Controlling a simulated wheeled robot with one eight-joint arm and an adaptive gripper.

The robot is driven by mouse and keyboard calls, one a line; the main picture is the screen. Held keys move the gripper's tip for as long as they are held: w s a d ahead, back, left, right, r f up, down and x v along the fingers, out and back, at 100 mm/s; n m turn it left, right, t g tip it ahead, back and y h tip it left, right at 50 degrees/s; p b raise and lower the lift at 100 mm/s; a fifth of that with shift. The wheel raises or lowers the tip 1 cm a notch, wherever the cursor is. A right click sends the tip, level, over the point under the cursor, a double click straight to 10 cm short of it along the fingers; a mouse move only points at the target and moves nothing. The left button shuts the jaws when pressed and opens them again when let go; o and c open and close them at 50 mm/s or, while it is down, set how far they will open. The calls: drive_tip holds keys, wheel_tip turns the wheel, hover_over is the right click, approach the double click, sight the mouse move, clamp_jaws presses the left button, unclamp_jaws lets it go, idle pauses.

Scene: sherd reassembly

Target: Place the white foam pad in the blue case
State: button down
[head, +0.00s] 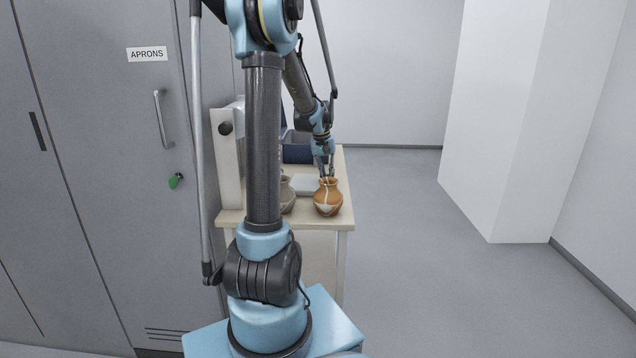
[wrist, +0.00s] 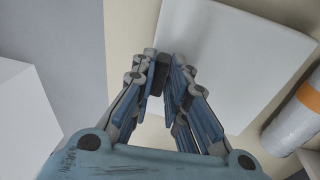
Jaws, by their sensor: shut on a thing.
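The white foam pad (head: 305,184) shows as a flat white slab on the small table, behind the two pots and partly hidden by them. In the wrist view the pad (wrist: 245,55) fills the upper right. My gripper (head: 327,174) points down at the pad's right side, behind the orange pot. The blue case (head: 298,152) stands open at the back of the table, behind the pad, partly hidden by my arm.
An orange pot (head: 328,198) with pale lines stands at the table's front right corner. A grey-brown pot (head: 287,194) is left of it, partly behind my arm. A whitish cylinder with an orange band (wrist: 297,115) lies at the right of the wrist view. Floor right of the table (head: 342,226) is clear.

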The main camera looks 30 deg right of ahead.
wheel_tip(320, 180, up, 18)
idle(0.6)
